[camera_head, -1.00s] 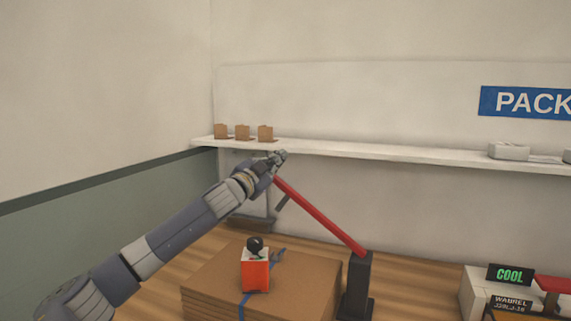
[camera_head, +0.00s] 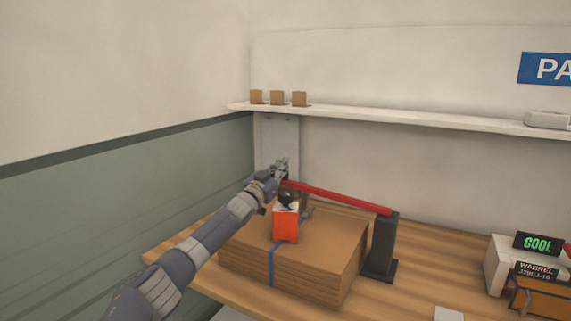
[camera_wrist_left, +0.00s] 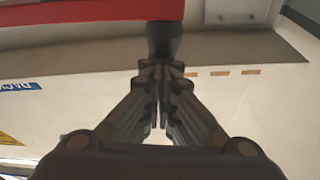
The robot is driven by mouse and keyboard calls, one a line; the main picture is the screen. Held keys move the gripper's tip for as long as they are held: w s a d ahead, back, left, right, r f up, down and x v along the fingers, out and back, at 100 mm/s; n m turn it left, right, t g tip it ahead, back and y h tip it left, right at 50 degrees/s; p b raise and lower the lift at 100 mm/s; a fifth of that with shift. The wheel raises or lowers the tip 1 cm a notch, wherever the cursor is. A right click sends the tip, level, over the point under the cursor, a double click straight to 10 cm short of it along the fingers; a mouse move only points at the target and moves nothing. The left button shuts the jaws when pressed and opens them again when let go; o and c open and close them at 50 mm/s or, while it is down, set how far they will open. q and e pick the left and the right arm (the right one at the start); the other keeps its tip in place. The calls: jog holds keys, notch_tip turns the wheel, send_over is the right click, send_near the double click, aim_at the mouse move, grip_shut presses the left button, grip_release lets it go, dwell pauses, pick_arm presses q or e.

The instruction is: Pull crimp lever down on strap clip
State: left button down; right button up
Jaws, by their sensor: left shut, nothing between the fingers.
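A long red lever (camera_head: 345,197) runs from the top of a black post (camera_head: 383,246) to the left, now close to level with a slight slope. It passes just behind and above the orange-red strap clip (camera_head: 285,226), which has a black knob (camera_head: 286,199) and sits on a cardboard stack (camera_head: 322,246) with a blue strap (camera_head: 271,265). My left gripper (camera_head: 281,166) is at the lever's free end, fingers shut and empty. In the left wrist view, the gripper (camera_wrist_left: 162,72) is below the red lever (camera_wrist_left: 90,12), its tips at a dark stub under it. My right gripper is out of view.
A white shelf (camera_head: 400,117) on the back wall holds several small items, including cardboard boxes (camera_head: 275,98). A grey-white box with a green COOL sign (camera_head: 537,243) stands at the right of the wooden table (camera_head: 440,262). Table space right of the post is mostly bare.

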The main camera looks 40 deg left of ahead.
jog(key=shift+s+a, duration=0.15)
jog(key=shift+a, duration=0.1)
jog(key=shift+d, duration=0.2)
pick_arm(q)
notch_tip(320, 180, up, 4)
jog(key=p, duration=0.4)
jog(key=b+v, duration=0.3)
jog(key=v, duration=0.6)
jog(key=shift+s+d+f, duration=0.2)
jog(key=shift+s+d, duration=0.1)
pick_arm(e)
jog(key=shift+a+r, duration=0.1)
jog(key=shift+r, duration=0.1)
pick_arm(q)
jog(key=shift+f, duration=0.1)
